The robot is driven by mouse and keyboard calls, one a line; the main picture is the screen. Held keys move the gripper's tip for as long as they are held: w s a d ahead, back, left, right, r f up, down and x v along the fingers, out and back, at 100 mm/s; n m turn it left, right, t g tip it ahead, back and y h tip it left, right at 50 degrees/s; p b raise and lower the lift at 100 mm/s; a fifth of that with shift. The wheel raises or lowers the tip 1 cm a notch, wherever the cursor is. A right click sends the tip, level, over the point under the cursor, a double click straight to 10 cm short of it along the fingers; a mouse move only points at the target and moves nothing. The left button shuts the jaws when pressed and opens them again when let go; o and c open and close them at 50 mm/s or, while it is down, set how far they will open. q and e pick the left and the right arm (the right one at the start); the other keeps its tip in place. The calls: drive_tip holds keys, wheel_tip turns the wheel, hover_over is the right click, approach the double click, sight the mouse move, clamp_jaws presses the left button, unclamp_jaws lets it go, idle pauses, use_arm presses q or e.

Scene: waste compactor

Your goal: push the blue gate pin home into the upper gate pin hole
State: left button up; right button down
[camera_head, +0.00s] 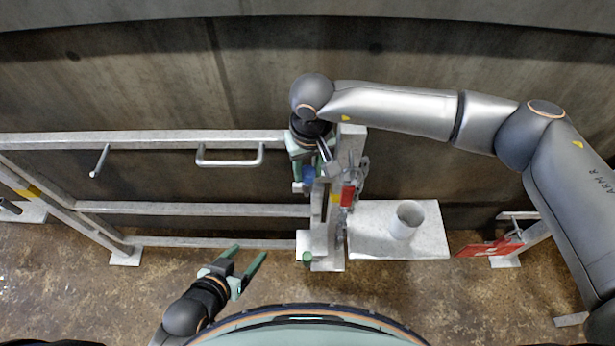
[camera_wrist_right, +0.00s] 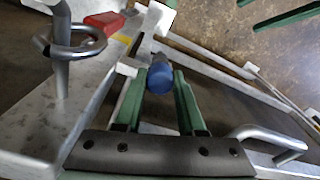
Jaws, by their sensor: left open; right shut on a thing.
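The blue gate pin (camera_head: 309,174) is at the upper part of the gate post, by the end of the railing gate (camera_head: 230,209). My right gripper (camera_head: 304,186) reaches down from above and is shut on it. In the right wrist view the round blue end of the pin (camera_wrist_right: 160,79) shows between the green fingers. The fingers and pin hide the upper gate pin hole, so I cannot tell how deep the pin sits. My left gripper (camera_head: 245,270) is open and empty, low in front of the gate and well apart from the pin.
A post with a red tag (camera_head: 347,196) stands just right of the pin. A metal ring (camera_wrist_right: 70,40) shows in the right wrist view. A U-shaped handle (camera_head: 230,162) is on the gate. A green piece (camera_head: 307,257) sits lower down.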

drive_tip(key=shift+r, duration=0.1)
drive_tip(key=shift+w+r+p, duration=0.1)
drive_tip(key=shift+r+p, duration=1.2)
drive_tip(key=shift+r, duration=2.3)
drive_tip(key=shift+r+p, duration=0.3)
drive_tip(key=shift+r, duration=0.05)
drive_tip(key=shift+r+p, duration=0.3)
drive_tip(key=shift+r, duration=0.45)
